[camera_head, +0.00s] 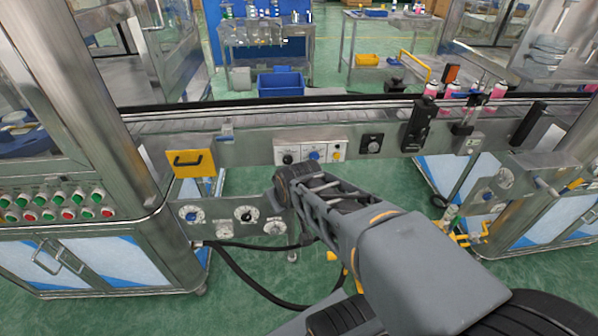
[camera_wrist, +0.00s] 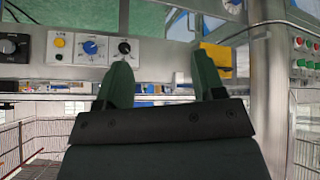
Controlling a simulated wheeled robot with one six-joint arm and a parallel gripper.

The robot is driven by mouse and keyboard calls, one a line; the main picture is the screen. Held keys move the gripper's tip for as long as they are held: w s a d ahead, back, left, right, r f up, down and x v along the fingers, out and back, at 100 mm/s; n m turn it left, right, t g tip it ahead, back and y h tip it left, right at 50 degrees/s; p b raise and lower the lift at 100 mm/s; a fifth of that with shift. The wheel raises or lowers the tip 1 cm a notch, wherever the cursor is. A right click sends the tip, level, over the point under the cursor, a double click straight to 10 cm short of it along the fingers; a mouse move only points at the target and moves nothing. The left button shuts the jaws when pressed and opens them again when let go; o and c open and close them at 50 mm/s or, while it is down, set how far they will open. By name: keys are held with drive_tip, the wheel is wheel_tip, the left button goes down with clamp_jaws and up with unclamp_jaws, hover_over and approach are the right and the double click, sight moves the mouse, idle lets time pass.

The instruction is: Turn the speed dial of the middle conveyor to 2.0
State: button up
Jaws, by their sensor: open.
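A pale control panel on the front rail of the conveyor (camera_head: 385,104) carries a black knob (camera_head: 287,158), a blue dial (camera_head: 315,155) and a yellow button (camera_head: 337,151). The wrist view shows the same row in reversed order: yellow button (camera_wrist: 59,42), blue dial (camera_wrist: 90,47), black knob (camera_wrist: 124,47). A separate black dial box (camera_head: 371,143) sits to the right. I cannot read any setting or tell which is the speed dial. My gripper (camera_wrist: 160,62) is open and empty, its fingers apart near the black knob in the picture. In the head view its fingertips are hidden.
A lower plate with several dials (camera_head: 243,213) stands left of my arm. A yellow handle plate (camera_head: 194,163) is on the rail's left. Several red and green buttons (camera_head: 55,205) line the left cabinet. Pink bottles (camera_head: 430,90) stand at the conveyor's right.

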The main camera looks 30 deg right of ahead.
drive_tip(key=w+d+f+n+t+h+b, duration=0.1)
drive_tip(key=w+d+f+t+h+b, duration=0.2)
drive_tip(key=w+d+f+t+b, duration=0.4)
drive_tip(key=n+t+h+b, duration=0.1)
drive_tip(key=n+t+h, duration=0.1)
drive_tip(key=h, duration=0.2)
approach(314, 158)
drive_tip(key=b+x, duration=0.1)
drive_tip(key=x, duration=0.8)
drive_tip(key=c, duration=0.9)
